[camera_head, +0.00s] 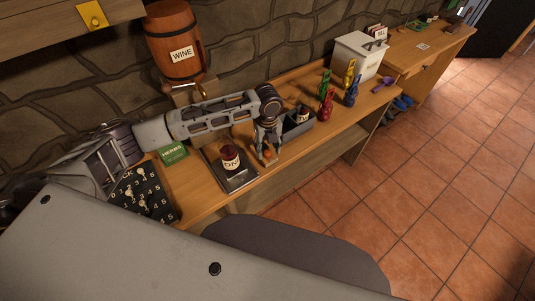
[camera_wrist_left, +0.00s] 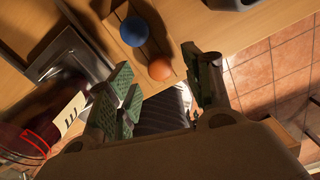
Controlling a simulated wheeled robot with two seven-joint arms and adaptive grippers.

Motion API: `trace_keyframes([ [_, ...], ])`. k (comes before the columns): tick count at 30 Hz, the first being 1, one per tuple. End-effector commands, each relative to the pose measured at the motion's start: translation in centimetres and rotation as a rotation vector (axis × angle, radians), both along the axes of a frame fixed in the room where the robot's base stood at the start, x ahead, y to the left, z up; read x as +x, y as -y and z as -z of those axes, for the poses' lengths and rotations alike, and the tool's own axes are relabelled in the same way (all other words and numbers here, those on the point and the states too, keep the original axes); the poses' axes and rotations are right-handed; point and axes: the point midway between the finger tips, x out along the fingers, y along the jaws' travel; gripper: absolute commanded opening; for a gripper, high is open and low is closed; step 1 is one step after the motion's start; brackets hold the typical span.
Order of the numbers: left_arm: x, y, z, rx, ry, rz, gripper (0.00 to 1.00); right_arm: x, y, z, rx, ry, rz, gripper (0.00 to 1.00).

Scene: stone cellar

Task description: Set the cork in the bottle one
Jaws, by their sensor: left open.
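A dark red bottle (camera_head: 230,159) with a white label, its lettering hard to read, stands on a dark metal tray (camera_head: 242,182). In the left wrist view a dark red bottle (camera_wrist_left: 45,125) with a pale label lies at the left edge of the picture. My left gripper (camera_head: 267,156) points down just right of that tray. Its fingers (camera_wrist_left: 166,85) are open, with nothing visibly held. An orange ball (camera_wrist_left: 160,68) and a blue ball (camera_wrist_left: 133,31) sit on a wooden piece just beyond the fingertips. I cannot make out a cork for certain. My right gripper is not in view.
A grey bin (camera_head: 296,131) holding another bottle (camera_head: 303,114) stands right of my left gripper. A wine barrel (camera_head: 174,40), a green herbs box (camera_head: 173,154) and a black numbered board (camera_head: 145,194) are nearby. Coloured figures (camera_head: 325,100) and a white box (camera_head: 356,56) stand farther right.

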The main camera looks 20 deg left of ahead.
Motion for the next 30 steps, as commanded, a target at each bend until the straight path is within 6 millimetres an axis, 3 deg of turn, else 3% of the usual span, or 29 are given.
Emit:
trace_keyframes([
  [6, 0.0, 0.0, 1.9, 0.001, 0.0, 0.001, 0.51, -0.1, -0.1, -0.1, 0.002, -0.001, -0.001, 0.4],
  [21, 0.0, 0.0, 2.0, 0.001, 0.0, 0.001, 0.51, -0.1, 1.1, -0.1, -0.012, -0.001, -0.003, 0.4],
  [30, 0.0, 0.0, 2.0, 0.001, 0.0, 0.001, 0.15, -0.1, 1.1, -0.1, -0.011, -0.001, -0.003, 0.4],
])
